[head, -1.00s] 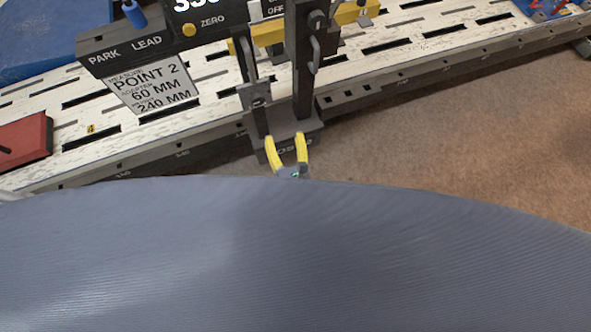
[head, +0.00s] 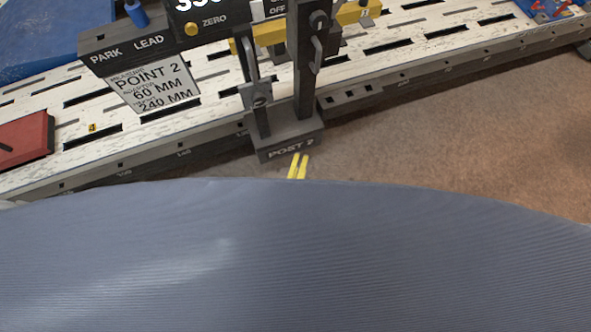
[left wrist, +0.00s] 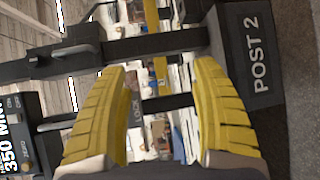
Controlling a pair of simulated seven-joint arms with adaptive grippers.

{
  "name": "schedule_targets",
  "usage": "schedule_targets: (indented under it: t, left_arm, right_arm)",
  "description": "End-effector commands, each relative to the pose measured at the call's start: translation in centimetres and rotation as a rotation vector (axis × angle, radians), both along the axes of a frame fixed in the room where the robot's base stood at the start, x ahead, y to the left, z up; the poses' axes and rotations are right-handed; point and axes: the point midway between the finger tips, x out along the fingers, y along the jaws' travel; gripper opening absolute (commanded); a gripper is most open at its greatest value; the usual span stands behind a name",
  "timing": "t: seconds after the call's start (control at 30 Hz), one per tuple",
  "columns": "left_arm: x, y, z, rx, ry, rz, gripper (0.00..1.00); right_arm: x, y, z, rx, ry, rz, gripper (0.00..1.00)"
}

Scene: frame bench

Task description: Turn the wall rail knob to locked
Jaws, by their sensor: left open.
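My left gripper (head: 298,166) shows in the head view as two yellow fingers just in front of the foot of the dark post (head: 290,143) marked POST 2. In the left wrist view the same gripper (left wrist: 162,68) is open, with nothing held between its fingers. I cannot make out the wall rail knob for certain in either view. My right gripper is not in view.
A white slotted rail (head: 400,45) runs behind the post. A dark gauge box (head: 150,40) with a POINT 2 card (head: 152,85) stands left of it. A red block (head: 25,140) is at far left. A large grey-blue curved surface hides the lower half. Brown floor at right is clear.

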Motion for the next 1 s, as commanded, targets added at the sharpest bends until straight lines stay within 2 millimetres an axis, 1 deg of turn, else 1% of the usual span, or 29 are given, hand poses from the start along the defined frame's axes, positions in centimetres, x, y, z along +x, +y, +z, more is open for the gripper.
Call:
schedule_targets:
  t: [0.03,0.2,0.43,0.67,1.0]
  left_arm:
    - [-0.3,0.1,-0.7,0.039,0.008,-0.017,0.64]
    - [-1.2,0.2,-3.0,0.166,0.031,-0.075,0.64]
    - [-2.2,0.5,-5.2,0.287,0.054,-0.133,0.64]
    - [-2.7,0.6,-6.3,0.343,0.065,-0.163,0.64]
    - [-2.8,0.7,-6.4,0.351,0.066,-0.168,0.64]
  right_arm:
    - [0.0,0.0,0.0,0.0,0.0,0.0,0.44]
    - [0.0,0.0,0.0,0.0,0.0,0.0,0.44]
    - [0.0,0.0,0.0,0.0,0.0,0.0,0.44]
    - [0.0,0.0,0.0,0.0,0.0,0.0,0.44]
    - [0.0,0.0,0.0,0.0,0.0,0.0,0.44]
